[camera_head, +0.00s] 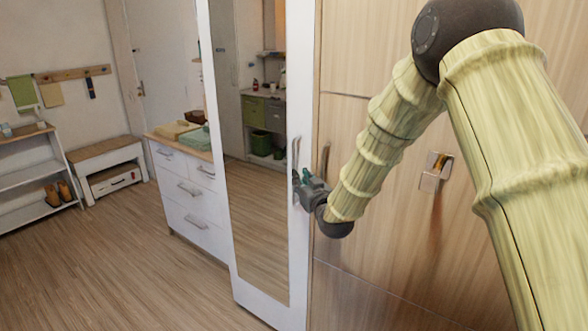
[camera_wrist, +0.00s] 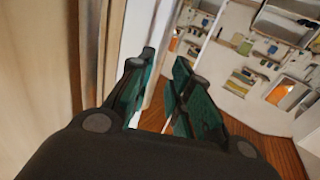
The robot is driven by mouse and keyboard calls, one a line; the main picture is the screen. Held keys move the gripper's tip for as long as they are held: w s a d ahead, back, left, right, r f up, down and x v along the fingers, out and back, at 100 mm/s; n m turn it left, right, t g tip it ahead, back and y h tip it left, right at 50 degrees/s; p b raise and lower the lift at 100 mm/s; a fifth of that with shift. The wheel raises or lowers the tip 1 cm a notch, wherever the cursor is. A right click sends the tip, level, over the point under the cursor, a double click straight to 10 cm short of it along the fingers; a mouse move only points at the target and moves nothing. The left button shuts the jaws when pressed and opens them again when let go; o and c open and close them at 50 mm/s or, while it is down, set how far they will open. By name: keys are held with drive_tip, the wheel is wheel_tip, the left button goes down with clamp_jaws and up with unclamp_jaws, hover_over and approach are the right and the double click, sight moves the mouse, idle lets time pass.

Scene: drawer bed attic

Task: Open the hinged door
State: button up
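The hinged door is a tall white-framed mirror door (camera_head: 300,95) in the middle of the head view. A slim metal handle (camera_head: 296,155) stands upright near its right edge. My gripper (camera_head: 301,177) is at the lower part of this handle, close to the door frame. In the wrist view, the dark green fingers of my gripper (camera_wrist: 160,88) stand apart with a gap between them. A white strip shows behind and between them. I cannot tell whether the fingers touch the handle, and its lower end is partly hidden. The door looks closed or nearly so.
Wood cabinet panels (camera_head: 355,125) with another handle and a metal fitting (camera_head: 436,172) stand right of the door. A white dresser (camera_head: 188,190) stands left of it. A bench (camera_head: 105,165) and shelf (camera_head: 35,180) are farther left. The wooden floor (camera_head: 120,260) in front is clear.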

drive_tip(key=p+x, duration=0.1)
drive_tip(key=x, duration=0.6)
drive_tip(key=shift+f, duration=0.1)
drive_tip(key=shift+c, duration=0.4)
clamp_jaws()
